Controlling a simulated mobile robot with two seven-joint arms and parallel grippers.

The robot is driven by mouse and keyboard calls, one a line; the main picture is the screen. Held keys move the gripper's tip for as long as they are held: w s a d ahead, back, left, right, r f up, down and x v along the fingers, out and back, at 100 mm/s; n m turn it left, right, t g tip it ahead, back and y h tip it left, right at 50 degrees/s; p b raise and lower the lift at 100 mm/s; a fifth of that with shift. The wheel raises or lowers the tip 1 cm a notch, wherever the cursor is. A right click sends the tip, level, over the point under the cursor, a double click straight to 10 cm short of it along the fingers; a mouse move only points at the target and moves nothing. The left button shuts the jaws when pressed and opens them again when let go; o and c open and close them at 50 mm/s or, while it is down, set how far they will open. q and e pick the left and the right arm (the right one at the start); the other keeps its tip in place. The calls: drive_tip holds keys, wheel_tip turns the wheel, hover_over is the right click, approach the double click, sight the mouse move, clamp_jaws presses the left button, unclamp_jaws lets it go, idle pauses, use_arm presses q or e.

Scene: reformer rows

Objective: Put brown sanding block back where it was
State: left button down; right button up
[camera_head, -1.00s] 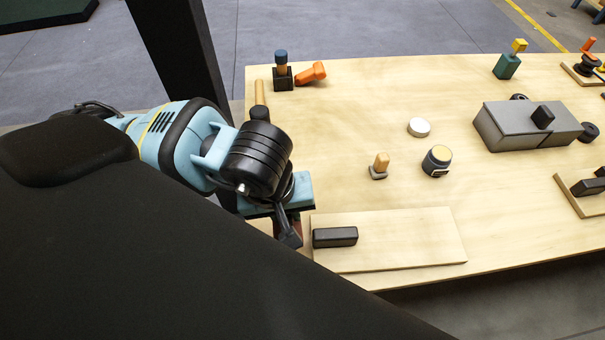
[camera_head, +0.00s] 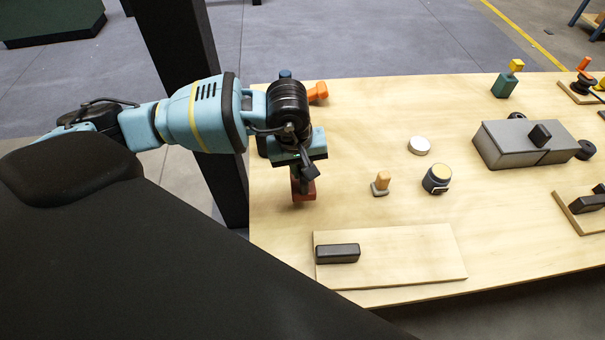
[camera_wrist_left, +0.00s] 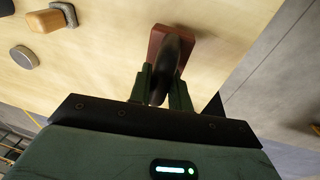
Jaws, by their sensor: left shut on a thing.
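The brown sanding block (camera_head: 303,192) is reddish-brown. It hangs from my left gripper (camera_head: 301,172) over the left part of the wooden table (camera_head: 365,120). In the left wrist view the block (camera_wrist_left: 184,36) shows beyond the fingers, with a dark rounded handle (camera_wrist_left: 172,66) between them. My left gripper (camera_wrist_left: 165,88) is shut on that handle. The block looks at or just above the table top; I cannot tell whether it touches. My right gripper is not in view.
A thin board (camera_head: 410,258) with a black block (camera_head: 338,253) lies in front. A small wooden-knobbed tool (camera_head: 381,183), a dark jar (camera_head: 437,180) and a white disc (camera_head: 419,146) stand to the right. An orange-handled thing (camera_head: 318,91) is behind my arm. A grey box (camera_head: 510,146) stands farther right.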

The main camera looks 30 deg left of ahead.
sight(296, 183)
use_arm(q)
drive_tip(key=shift+w+a, duration=0.1)
drive_tip(key=shift+w, duration=0.25)
drive_tip(key=shift+f, duration=1.8)
drive_tip(key=shift+f, duration=0.1)
drive_tip(key=c, duration=1.3)
unclamp_jaws()
drive_tip(key=shift+s, duration=0.1)
wheel_tip(296, 183, up, 12)
drive_tip(key=s, duration=0.2)
drive_tip(key=shift+a, duration=0.35)
